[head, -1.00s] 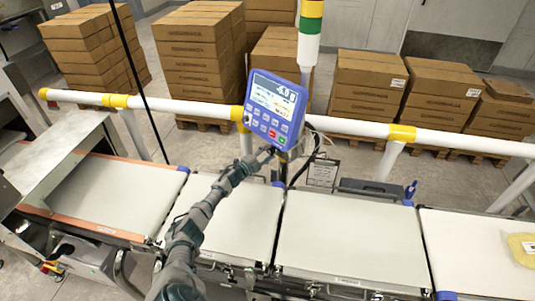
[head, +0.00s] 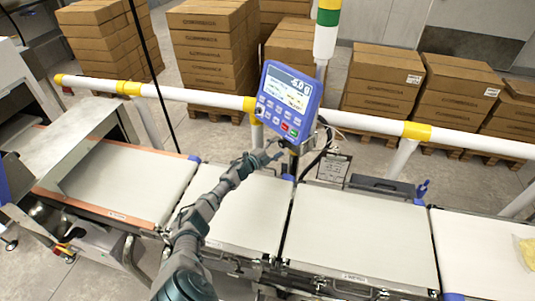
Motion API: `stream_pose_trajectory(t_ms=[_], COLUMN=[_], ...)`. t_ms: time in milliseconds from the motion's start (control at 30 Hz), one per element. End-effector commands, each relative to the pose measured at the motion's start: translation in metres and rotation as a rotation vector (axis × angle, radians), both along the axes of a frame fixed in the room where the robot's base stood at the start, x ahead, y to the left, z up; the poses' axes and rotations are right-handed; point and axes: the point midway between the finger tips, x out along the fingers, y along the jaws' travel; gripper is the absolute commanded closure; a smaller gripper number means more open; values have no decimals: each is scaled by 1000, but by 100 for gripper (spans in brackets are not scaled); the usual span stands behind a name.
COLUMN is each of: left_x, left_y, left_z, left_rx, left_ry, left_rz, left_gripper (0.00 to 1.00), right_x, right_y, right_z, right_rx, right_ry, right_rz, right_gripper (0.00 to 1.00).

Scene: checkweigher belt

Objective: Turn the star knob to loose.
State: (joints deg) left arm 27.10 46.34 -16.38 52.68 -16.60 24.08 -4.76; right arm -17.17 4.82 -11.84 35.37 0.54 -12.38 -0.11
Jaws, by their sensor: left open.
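The blue control panel (head: 287,103) with a lit screen stands on a post behind the weigh belts. A small dark part (head: 283,143) sits on the post just under the panel; it may be the star knob, but its shape and setting are too small to read. My left gripper (head: 271,155) is open, just below and left of that part, above the back edge of the belts. Whether its fingers touch anything cannot be told. My right gripper is out of view.
A white rail (head: 365,124) with yellow joints runs behind the belts. Cables (head: 322,150) and a hanging tag (head: 334,168) are right of the post. A blue clamp-like part (head: 422,188) is farther right. The middle belt (head: 350,235) is bare. A yellow pack (head: 527,252) lies far right.

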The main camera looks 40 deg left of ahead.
Motion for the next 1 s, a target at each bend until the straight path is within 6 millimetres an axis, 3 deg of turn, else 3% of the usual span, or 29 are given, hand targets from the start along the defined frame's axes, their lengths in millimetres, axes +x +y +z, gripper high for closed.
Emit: stream_pose_trajectory(t_ms=[533, 733, 1000], left_x=[-93, -108, -110], left_y=[11, 13, 13], left_z=[-5, -4, -3], left_rx=[-1, -1, -1], left_ry=[7, 5, 5], left_rz=[-1, 0, 0], left_gripper=[32, 32, 32], right_x=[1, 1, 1], right_y=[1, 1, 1], right_z=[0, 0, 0], right_rx=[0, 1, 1], right_ry=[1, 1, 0], right_rz=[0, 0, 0], right_gripper=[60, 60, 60])
